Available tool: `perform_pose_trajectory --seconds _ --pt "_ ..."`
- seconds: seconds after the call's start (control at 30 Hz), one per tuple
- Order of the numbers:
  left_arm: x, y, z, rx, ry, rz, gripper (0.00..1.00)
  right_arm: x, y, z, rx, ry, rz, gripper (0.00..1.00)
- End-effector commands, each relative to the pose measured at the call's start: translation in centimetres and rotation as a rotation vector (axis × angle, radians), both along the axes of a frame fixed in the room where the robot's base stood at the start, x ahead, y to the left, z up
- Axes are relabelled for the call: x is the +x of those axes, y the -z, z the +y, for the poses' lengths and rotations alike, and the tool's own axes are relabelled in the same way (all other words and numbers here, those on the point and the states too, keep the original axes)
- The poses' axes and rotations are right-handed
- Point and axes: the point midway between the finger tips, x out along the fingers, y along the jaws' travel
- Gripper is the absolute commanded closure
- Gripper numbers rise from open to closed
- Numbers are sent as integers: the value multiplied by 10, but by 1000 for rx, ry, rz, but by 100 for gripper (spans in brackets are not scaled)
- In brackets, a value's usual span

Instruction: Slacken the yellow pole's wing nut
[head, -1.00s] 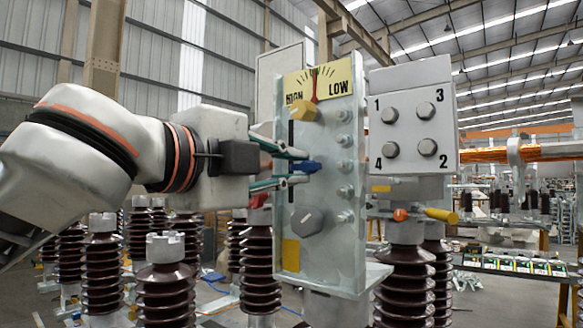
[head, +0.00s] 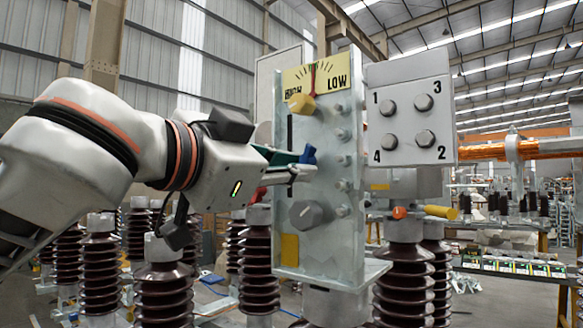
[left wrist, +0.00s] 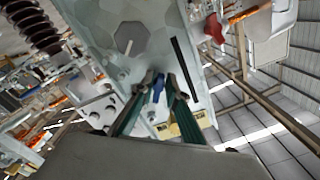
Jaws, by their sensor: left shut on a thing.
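The blue wing nut (head: 308,155) sits on the left part of an upright grey metal plate (head: 325,225). The plate bears a yellow patch (head: 290,247) low down and a HIGH–LOW gauge (head: 327,77) on top, its red needle near the middle. My left gripper (head: 303,165) comes in from the left, rolled over, with its green-edged fingers shut on the wing nut. In the left wrist view the wing nut (left wrist: 158,88) shows between the two fingertips (left wrist: 157,82). The fingers partly hide it. My right gripper does not show.
A yellow knob (head: 301,104) stands above the wing nut and a grey hex knob (head: 306,216) below it. Several bolts line the plate's right side. A grey box (head: 412,110) with numbered bolts stands to the right. Brown ribbed insulators (head: 166,290) stand below the arm.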

Motion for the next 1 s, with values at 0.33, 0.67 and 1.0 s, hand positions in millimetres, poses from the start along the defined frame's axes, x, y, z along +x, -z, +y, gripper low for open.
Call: perform_pose_trajectory --seconds 0.33,0.67,1.0 --pt "-1 2 -2 -130 0 96 100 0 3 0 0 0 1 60" --pt "-1 2 -2 -161 0 119 100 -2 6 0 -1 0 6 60" --pt "-1 1 -2 -161 0 117 71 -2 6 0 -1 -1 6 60"
